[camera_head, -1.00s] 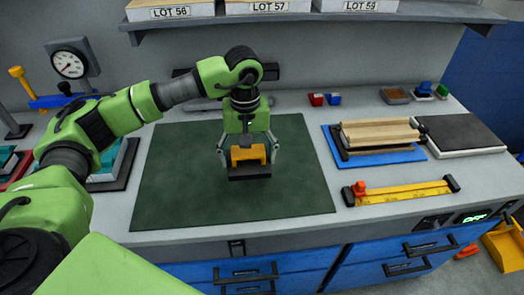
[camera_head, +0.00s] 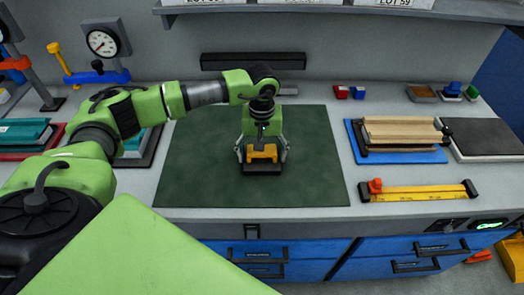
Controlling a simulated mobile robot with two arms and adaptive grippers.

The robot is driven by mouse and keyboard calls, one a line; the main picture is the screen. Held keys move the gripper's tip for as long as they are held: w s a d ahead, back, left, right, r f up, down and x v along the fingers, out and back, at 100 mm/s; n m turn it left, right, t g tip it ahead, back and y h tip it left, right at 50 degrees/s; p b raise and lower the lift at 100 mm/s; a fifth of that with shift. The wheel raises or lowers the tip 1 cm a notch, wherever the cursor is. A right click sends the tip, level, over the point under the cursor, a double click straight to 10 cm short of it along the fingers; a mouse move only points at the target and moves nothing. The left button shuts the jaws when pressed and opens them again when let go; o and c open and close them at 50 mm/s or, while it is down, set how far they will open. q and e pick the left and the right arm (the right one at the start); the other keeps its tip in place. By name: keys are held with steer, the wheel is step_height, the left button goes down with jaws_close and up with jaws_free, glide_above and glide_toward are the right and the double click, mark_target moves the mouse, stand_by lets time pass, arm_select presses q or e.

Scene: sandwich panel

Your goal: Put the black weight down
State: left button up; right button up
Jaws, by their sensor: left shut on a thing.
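The black weight (camera_head: 263,169) has a yellow-orange handle block (camera_head: 262,154) on top. It is over the dark green mat (camera_head: 205,178) near its middle. My left gripper (camera_head: 263,152) points down and is shut on the weight, with a finger at each side of the handle. I cannot tell whether the weight's underside touches the mat. My right gripper is not in view.
A blue tray (camera_head: 357,150) with wooden strips lies right of the mat, with a yellow ruler (camera_head: 418,193) in front. A dark plate (camera_head: 487,138) is at the far right. A dial gauge (camera_head: 102,42) stands at the back left. The mat around the weight is clear.

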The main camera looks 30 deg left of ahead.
arm_select(q)
steer(key=shift+w+r, duration=0.1)
steer(key=o, duration=2.1)
